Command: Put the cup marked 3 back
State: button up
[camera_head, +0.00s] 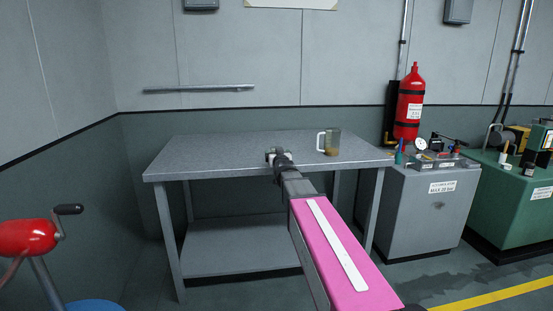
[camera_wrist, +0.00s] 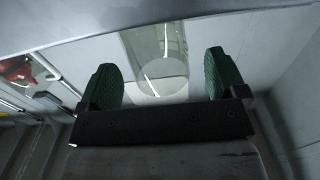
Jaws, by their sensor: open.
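A glass cup (camera_head: 332,143) with a pale handle on its left and a brownish lower part stands upright on the grey metal table (camera_head: 220,152), near its back right. No number is legible on it. My gripper (camera_head: 279,156) is over the table, left of the cup in the head view. In the wrist view my gripper (camera_wrist: 165,80) is open, its two green-padded fingers apart. A clear, glassy cylinder (camera_wrist: 155,45) shows beyond and between the fingertips; it looks like the cup, and nothing shows the fingers touching it.
A grey cabinet (camera_head: 432,212) with gauges and small items on top stands right of the table, before a red extinguisher (camera_head: 409,105). A green console (camera_head: 510,195) is farther right. A red crank drum (camera_head: 27,238) is at lower left. The table's left part is bare.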

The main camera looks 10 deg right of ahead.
jog(key=shift+w, duration=1.4)
jog(key=c, duration=1.1)
jog(key=shift+r, duration=0.15)
